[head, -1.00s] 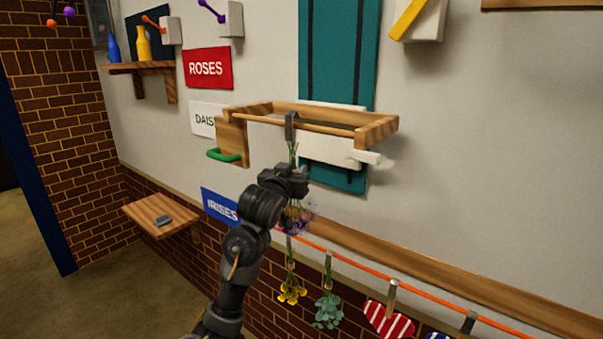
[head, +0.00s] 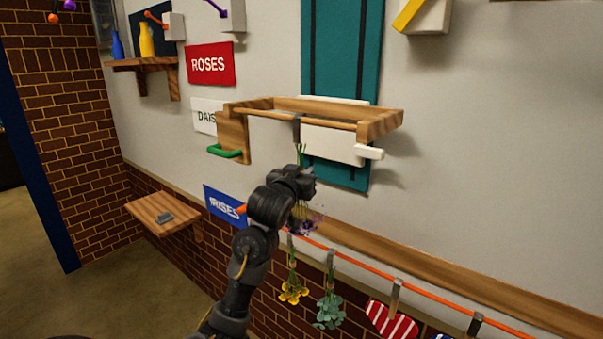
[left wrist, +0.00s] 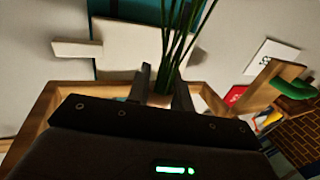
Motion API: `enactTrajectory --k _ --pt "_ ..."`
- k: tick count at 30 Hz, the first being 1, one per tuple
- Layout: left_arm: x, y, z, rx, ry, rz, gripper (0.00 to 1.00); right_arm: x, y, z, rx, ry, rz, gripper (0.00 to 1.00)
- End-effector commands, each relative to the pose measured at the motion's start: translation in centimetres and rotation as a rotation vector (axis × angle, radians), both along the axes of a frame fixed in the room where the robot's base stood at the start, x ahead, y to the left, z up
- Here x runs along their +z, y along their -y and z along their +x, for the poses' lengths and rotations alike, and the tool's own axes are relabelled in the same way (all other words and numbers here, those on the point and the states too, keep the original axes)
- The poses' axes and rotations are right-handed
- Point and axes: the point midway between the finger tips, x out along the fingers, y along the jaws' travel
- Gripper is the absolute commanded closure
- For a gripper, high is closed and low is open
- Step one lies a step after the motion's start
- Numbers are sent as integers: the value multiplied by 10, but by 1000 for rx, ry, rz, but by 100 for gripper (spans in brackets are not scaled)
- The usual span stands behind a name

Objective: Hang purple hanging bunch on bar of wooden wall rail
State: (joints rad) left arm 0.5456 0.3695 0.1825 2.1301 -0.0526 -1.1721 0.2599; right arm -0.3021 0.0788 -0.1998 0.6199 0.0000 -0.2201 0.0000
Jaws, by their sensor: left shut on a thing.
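The wooden wall rail (head: 383,125) is fixed to the wall, with its thin round bar (head: 262,119) along the front. My left gripper (head: 307,184) is below the bar and shut on the purple hanging bunch (head: 306,222). Its purple flowers hang below the gripper and its green stems rise above it. The bunch's grey metal hook (head: 297,128) overlaps the bar in the head view; I cannot tell whether it rests over it. In the left wrist view the stems (left wrist: 180,42) pass by the fingers (left wrist: 162,88). My right gripper is not in view.
A white board (head: 333,146) and teal panel (head: 340,60) are behind the rail. A green peg (head: 225,152) is at its left. Below, an orange cord (head: 375,272) carries yellow flowers (head: 293,291), a green bunch (head: 330,310) and bunting (head: 392,322). A small wooden shelf (head: 160,212) is lower left.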

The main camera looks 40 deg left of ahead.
Motion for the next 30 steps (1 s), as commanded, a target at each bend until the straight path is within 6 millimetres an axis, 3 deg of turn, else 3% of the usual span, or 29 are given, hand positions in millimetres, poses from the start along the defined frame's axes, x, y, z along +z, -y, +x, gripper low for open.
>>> enactTrajectory --k 2,3,8,19,23,30 --pt "1 0 0 1 1 0 100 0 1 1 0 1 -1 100" --pt "0 -1 -1 1 1 0 74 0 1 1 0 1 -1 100" --pt "0 -1 -1 1 0 0 53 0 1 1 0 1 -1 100" --pt "-1 2 -6 0 0 1 53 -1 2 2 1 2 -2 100" --pt "-2 8 -25 1 1 1 53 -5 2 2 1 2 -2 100" --pt "2 24 -70 1 -2 6 53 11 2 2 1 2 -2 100"
